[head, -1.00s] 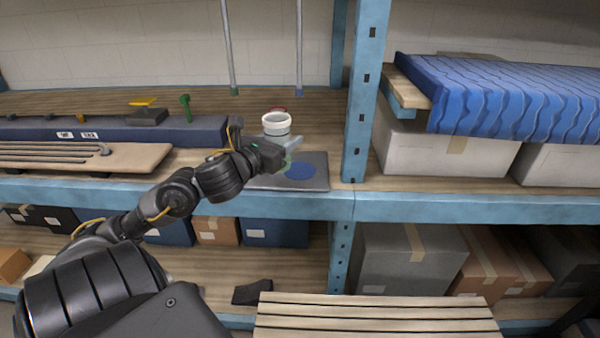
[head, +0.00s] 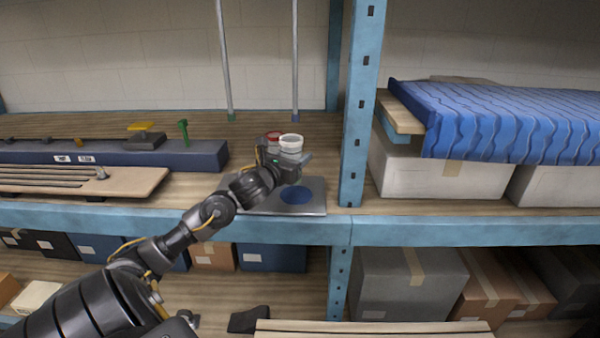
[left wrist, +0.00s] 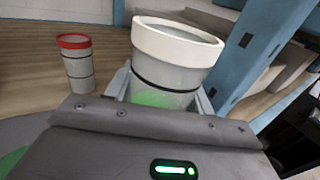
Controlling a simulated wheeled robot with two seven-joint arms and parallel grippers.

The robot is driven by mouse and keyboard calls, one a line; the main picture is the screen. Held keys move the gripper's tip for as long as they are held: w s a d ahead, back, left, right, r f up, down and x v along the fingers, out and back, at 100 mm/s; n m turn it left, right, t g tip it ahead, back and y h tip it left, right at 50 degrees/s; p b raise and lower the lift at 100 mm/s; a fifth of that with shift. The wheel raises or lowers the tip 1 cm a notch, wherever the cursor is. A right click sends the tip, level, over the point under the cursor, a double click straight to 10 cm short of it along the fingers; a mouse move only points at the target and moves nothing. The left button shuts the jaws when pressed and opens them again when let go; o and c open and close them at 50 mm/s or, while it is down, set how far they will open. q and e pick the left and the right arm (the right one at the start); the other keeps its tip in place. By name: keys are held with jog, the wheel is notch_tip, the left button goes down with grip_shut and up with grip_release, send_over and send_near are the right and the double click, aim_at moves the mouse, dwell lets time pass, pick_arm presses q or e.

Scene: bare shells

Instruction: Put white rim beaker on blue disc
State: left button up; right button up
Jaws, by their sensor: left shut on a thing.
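The white rim beaker (head: 291,139) is a pale cup with a thick white rim. My left gripper (head: 291,161) is shut on it and holds it roughly upright, behind the blue disc as seen from the head. In the left wrist view the white rim beaker (left wrist: 178,42) sits between the fingers; its base is hidden by the gripper. The blue disc (head: 297,196) lies bare on a grey board (head: 316,208), nearer the shelf's front edge than the beaker. My right gripper is not in view.
A red rim beaker (head: 272,137) stands just left of the held one; it also shows in the left wrist view (left wrist: 76,62). A blue shelf post (head: 354,130) rises right of the board. A long dark blue case (head: 110,153) and a wooden board (head: 130,184) lie left.

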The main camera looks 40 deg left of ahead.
pick_arm(q)
jog(key=w+f, duration=0.1)
jog(key=f, duration=0.1)
jog(key=w+f+p, duration=0.1)
jog(key=f, duration=0.1)
jog(key=w+a+f, duration=0.1)
jog(key=f, duration=0.1)
jog(key=shift+p, duration=0.3)
jog(key=shift+f, duration=0.45)
jog(key=shift+f, duration=0.1)
jog(key=o, duration=1)
